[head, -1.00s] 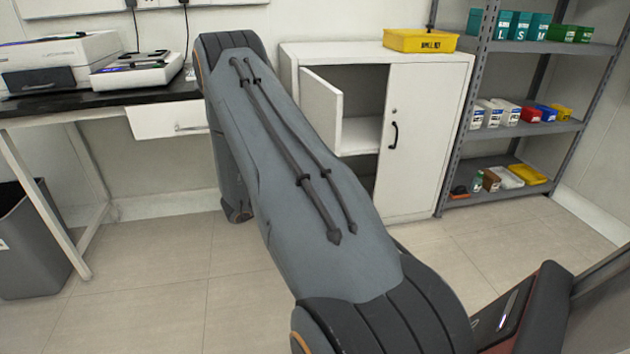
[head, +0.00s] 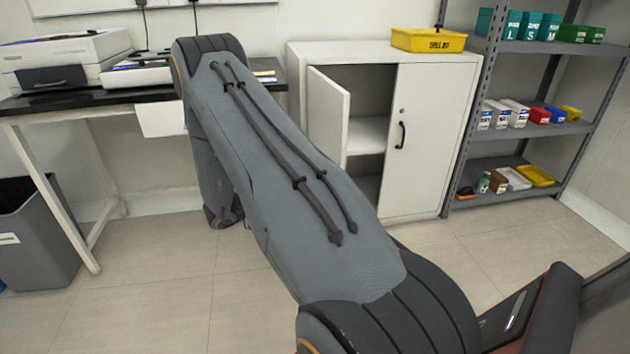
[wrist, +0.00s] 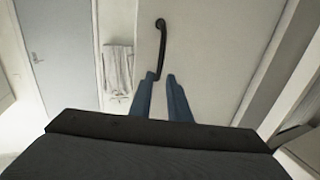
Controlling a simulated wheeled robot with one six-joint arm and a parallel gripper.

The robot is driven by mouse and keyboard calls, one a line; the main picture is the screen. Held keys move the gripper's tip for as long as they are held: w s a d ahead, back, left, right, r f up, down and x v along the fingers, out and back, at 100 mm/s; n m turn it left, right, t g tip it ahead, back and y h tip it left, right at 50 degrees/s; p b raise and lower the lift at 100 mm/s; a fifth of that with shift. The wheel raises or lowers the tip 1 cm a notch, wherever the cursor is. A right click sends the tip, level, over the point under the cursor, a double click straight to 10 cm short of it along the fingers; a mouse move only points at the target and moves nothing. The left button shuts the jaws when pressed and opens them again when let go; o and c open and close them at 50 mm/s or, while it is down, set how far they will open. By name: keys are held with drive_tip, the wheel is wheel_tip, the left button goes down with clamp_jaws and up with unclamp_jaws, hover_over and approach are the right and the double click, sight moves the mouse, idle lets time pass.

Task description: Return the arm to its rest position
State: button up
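My arm (head: 290,190) crosses the middle of the head view, and my gripper is hidden there. In the wrist view my gripper (wrist: 160,77) shows as two blue fingers with a clear gap and nothing between them. A black curved handle (wrist: 161,40) on a pale panel lies past the fingertips; its lower end appears close to the left fingertip, and I cannot tell whether they touch. In the head view the white cabinet (head: 430,140) has its left door (head: 328,120) standing open and its right door shut.
A yellow bin (head: 428,40) sits on the cabinet. A grey shelf rack (head: 560,130) with boxes stands to the right. A desk (head: 75,103) with a printer (head: 65,60) is at the left, near a grey waste bin (head: 35,235). Floor tiles (head: 160,300) are clear in the left foreground.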

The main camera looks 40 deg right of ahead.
drive_tip(key=shift+w+a, duration=0.15)
drive_tip(key=shift+a, duration=0.45)
